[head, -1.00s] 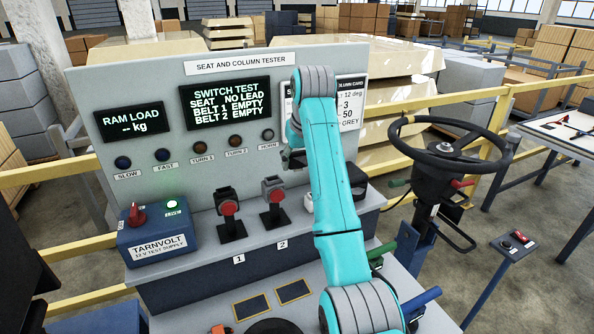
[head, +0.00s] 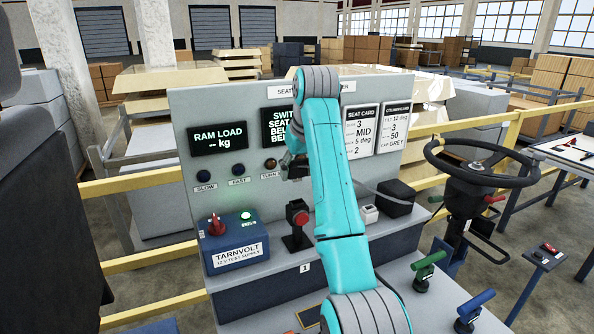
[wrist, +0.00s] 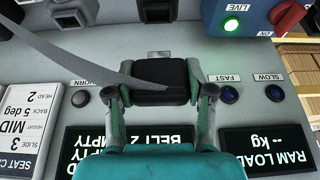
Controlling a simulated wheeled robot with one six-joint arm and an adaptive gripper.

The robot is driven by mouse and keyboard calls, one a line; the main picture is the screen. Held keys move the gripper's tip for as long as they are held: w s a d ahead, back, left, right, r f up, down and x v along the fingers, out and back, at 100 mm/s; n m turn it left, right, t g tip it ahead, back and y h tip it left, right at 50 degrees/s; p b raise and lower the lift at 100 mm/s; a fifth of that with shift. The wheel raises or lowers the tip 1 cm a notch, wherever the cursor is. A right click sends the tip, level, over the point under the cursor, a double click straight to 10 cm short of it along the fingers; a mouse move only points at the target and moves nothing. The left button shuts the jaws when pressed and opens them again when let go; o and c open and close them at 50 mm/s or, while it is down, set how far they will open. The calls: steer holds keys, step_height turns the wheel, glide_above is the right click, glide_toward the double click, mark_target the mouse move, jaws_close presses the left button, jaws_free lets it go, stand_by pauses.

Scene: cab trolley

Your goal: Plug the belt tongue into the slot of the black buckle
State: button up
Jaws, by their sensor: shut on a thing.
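My gripper (wrist: 162,92) is shut on the black block of the belt tongue (wrist: 161,78), with a finger on each side. A short metal plate (wrist: 159,54) shows past the block's far edge in the wrist view. A grey strap (wrist: 70,52) runs from the block to the upper left. One black buckle with a red button (head: 298,212) stands upright on the console behind label 1. In the head view my gripper (head: 294,168) is above it, mostly behind my arm.
The upright tester panel (head: 225,175) stands close behind my gripper. A blue supply box (head: 235,245) with a red knob is left of the buckle. A black box (head: 397,198) and small white block (head: 369,214) stand at right. A steering wheel (head: 480,162) is further right.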

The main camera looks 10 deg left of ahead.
steer(key=shift+f, duration=0.1)
steer(key=shift+f, duration=2.85)
steer(key=shift+f, duration=0.5)
steer(key=o, duration=1.5)
